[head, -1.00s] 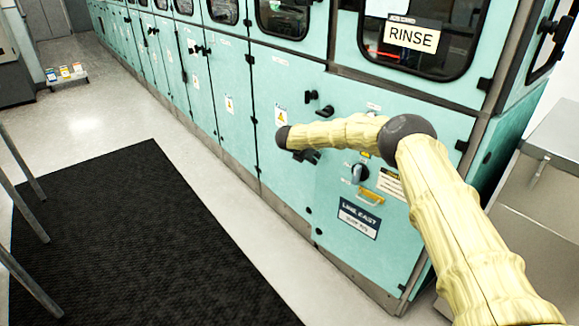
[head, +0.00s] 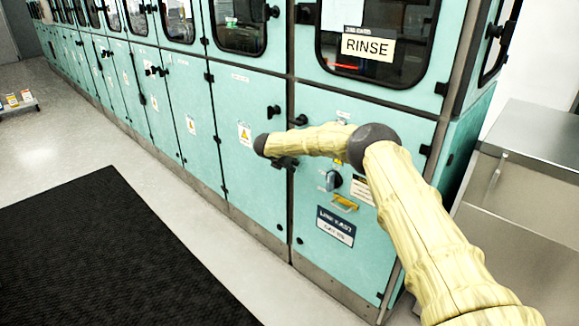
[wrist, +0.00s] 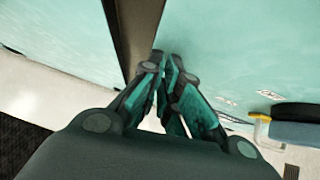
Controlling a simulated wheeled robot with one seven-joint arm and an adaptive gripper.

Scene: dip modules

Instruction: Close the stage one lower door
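The teal lower door (head: 372,120) below the RINSE sign (head: 368,46) has a black latch (head: 300,120), a dark knob (head: 333,180) and a yellow handle (head: 344,202). It looks nearly flush, but I cannot tell whether it is fully closed. No label reading stage one is legible. A neighbouring lower door (head: 240,150) with a warning label stands to its left. My gripper (head: 285,163) is at the seam between them, partly hidden by my arm. In the wrist view its fingertips (wrist: 166,60) are together, close to a dark strip (wrist: 137,35) between two teal panels; nothing shows between them.
A row of teal cabinets with upper windows runs to the back left. A black mat (head: 105,255) lies on the floor at left, with clear pale floor between it and the cabinets. A steel cabinet (head: 520,185) stands at right.

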